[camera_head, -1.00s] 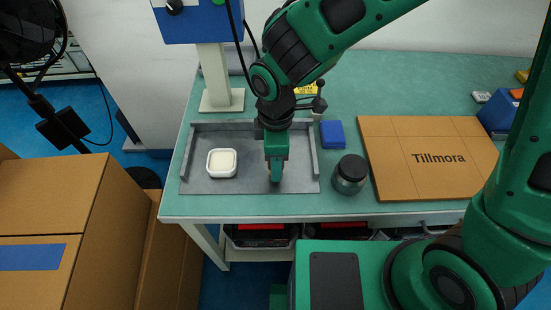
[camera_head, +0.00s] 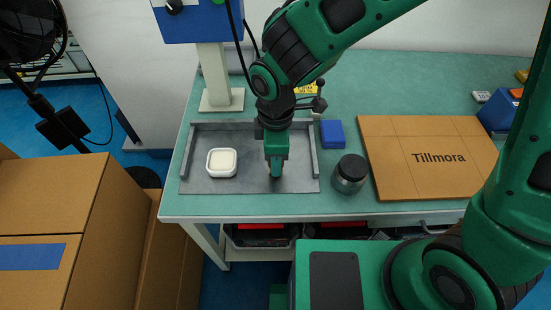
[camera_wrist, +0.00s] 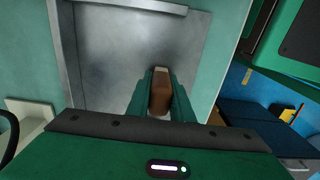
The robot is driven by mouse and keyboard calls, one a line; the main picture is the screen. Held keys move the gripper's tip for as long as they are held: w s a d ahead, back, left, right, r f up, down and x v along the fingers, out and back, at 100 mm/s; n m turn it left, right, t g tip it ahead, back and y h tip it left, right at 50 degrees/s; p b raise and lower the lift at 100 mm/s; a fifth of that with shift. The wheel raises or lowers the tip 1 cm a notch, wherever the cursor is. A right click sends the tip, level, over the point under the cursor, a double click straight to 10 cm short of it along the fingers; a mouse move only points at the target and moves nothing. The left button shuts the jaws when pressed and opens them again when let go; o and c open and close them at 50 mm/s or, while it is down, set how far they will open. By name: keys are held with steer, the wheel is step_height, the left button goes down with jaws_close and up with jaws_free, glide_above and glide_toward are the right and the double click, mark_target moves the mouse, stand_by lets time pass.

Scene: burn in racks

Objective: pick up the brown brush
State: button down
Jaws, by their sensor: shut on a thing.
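The brown brush (camera_wrist: 160,92) shows in the wrist view as a brown block between the two green fingers of my gripper (camera_wrist: 160,88). The fingers are shut on it. In the head view my gripper (camera_head: 276,170) points down over the grey metal tray (camera_head: 220,133) on the bench. There the brush is mostly hidden by the fingers. I cannot tell whether it touches the tray.
A white square dish (camera_head: 222,163) sits in the tray to the left. A dark jar (camera_head: 350,174), a blue box (camera_head: 332,134) and a flat Tillmora carton (camera_head: 430,190) stand to the right. A column (camera_head: 214,75) rises behind the tray. Bare bench lies at the back.

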steer(key=shift+r, duration=0.5)
step_height(320, 180, up, 3)
steer(key=shift+f, duration=0.1)
steer(key=a+r, duration=0.6)
steer(key=a, duration=0.5)
steer(key=shift+w+a+r, duration=0.3)
steer(key=shift+a, duration=0.05)
stand_by(0.5)
